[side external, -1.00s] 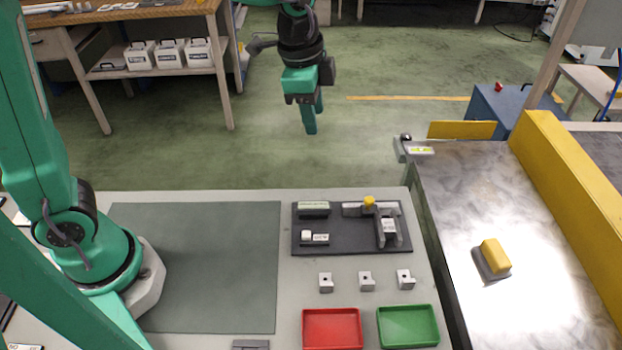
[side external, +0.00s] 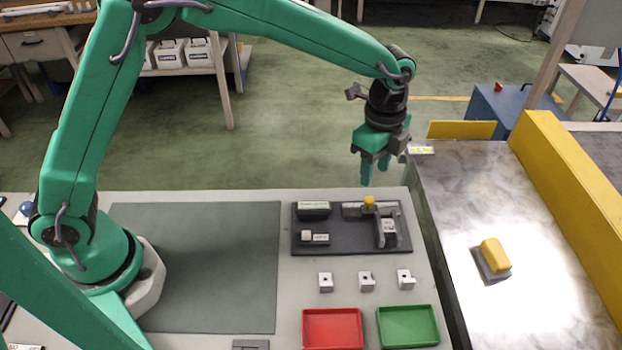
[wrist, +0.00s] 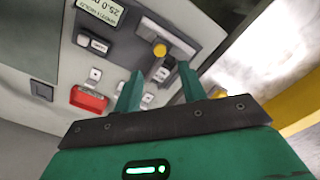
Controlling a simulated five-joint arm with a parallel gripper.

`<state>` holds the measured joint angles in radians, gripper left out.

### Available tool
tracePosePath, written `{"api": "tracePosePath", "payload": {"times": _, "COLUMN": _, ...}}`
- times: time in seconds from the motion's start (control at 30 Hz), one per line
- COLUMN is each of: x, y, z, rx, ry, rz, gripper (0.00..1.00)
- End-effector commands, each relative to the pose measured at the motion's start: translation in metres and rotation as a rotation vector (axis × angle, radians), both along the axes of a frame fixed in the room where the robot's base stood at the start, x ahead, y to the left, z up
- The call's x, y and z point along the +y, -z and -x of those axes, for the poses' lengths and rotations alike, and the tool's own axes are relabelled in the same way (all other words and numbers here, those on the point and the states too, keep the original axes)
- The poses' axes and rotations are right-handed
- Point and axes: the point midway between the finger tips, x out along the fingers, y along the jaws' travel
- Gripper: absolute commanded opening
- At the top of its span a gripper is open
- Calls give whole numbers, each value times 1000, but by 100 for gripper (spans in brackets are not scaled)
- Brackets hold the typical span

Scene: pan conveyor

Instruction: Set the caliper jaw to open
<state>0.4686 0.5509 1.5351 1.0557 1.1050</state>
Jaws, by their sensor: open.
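The caliper (side external: 352,210) lies on a dark board (side external: 345,248) at the back right of the table. It has a grey beam, a yellow knob (side external: 369,201) and a labelled grey block (side external: 386,227) at its right part. How far its jaw stands apart is too small to tell. The knob also shows in the wrist view (wrist: 159,49), just beyond the fingertips. My gripper (side external: 375,172) hangs above and behind the caliper, apart from it. Its two green fingers (wrist: 158,86) are spread and empty.
A display block (side external: 313,209) and a small switch box (side external: 315,238) share the board. Three metal blocks (side external: 366,281) stand in front, then red (side external: 332,312) and green (side external: 408,308) trays. A conveyor (side external: 450,200) on the right carries a yellow-topped part (side external: 495,255). The grey mat (side external: 200,270) is clear.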

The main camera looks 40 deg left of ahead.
Motion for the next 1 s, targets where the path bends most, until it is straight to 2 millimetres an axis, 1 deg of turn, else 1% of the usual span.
{"api": "tracePosePath", "payload": {"times": 0.17, "x": 0, "y": 7, "z": 0, "rx": 2, "ry": -2, "rz": -1, "gripper": 41}}
{"api": "tracePosePath", "payload": {"times": 0.27, "x": 1, "y": 15, "z": 0, "rx": 2, "ry": -2, "rz": -1, "gripper": 41}}
{"api": "tracePosePath", "payload": {"times": 0.7, "x": 1, "y": 65, "z": 0, "rx": 2, "ry": -3, "rz": -1, "gripper": 41}}
{"api": "tracePosePath", "payload": {"times": 0.83, "x": 1, "y": 74, "z": 0, "rx": 2, "ry": -3, "rz": -1, "gripper": 41}}
{"api": "tracePosePath", "payload": {"times": 1.0, "x": 1, "y": 78, "z": 0, "rx": 0, "ry": -3, "rz": 0, "gripper": 41}}
